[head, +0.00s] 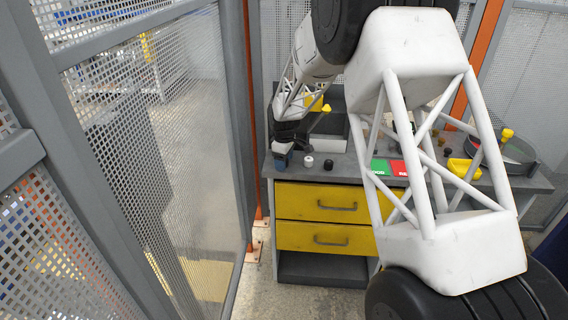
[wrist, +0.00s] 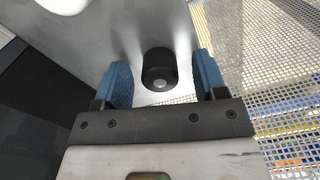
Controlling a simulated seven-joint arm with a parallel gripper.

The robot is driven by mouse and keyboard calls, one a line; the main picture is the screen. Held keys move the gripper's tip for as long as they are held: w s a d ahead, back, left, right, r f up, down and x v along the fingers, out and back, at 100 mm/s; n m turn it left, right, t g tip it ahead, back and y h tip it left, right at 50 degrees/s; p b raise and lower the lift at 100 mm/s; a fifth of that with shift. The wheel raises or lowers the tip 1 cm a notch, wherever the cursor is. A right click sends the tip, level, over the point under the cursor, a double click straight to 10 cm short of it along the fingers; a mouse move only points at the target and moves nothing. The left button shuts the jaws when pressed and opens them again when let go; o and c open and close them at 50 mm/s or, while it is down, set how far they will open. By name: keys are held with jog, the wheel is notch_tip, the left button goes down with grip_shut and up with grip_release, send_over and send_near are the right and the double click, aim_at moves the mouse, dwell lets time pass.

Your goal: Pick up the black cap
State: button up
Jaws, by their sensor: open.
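My gripper (head: 282,160) is low over the left end of the grey workbench in the head view. In the wrist view my gripper (wrist: 161,72) is open, with its two blue fingers apart. A dark, rounded black piece with a small grey round spot, seemingly the black cap (wrist: 158,62), shows between the fingers, with a gap on each side. In the head view a small black piece (head: 328,164) and a small white piece (head: 308,161) stand just right of my gripper. I cannot tell whether either is the piece between the fingers.
The workbench (head: 352,178) has yellow drawers. Green and red labels (head: 390,167) lie mid-bench. A yellow piece (head: 463,168) and a grey round tray (head: 519,157) are at the right. Mesh fencing (head: 165,130) stands close on the left. My arm hides part of the bench.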

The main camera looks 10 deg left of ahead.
dwell(0.4)
jog(key=c, duration=1)
jog(key=shift+r, duration=0.2)
jog(key=shift+r, duration=0.55)
jog(key=shift+s+d+r, duration=0.1)
jog(key=shift+s+r, duration=0.05)
jog(key=shift+r, duration=0.45)
jog(key=shift+s+r, duration=0.15)
jog(key=shift+r, duration=0.4)
jog(key=s+d, duration=0.2)
jog(key=s, duration=0.5)
jog(key=s+d+r, duration=0.1)
jog(key=s+d, duration=0.1)
jog(key=s, duration=0.5)
jog(key=shift+s+d+r, duration=0.15)
jog(key=shift+s+d, duration=0.15)
jog(key=shift+d, duration=0.05)
